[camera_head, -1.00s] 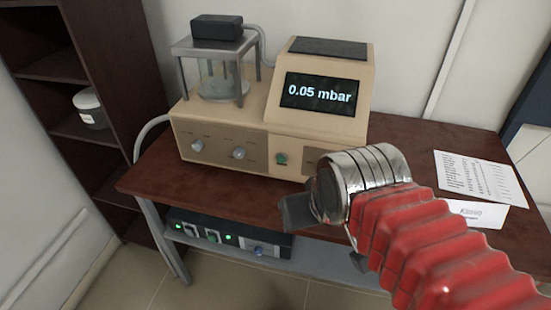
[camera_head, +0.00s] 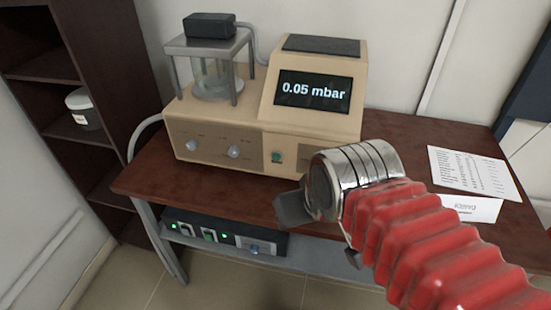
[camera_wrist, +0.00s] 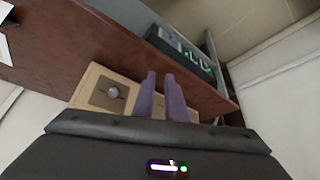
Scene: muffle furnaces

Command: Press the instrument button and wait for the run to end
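The beige instrument (camera_head: 225,136) stands on the dark wooden table, its display (camera_head: 312,92) reading 0.05 mbar. A green round button (camera_head: 276,156) sits on its lower front, right of two pale knobs. My gripper (camera_head: 290,209) is in front of and below the button, apart from it in the picture; the silver wrist hides part of it. In the wrist view my gripper (camera_wrist: 160,78) shows two purple fingers close together with a narrow gap, with nothing visible between them. A beige front with a round knob (camera_wrist: 112,92) lies beyond them; the green button is not seen there.
A glass chamber (camera_head: 210,77) under a metal frame tops the instrument's left side. Printed sheets (camera_head: 474,172) lie on the table (camera_head: 160,183) at right. A dark box (camera_head: 215,236) with green lights is on the lower shelf. A dark shelf unit (camera_head: 115,70) stands left.

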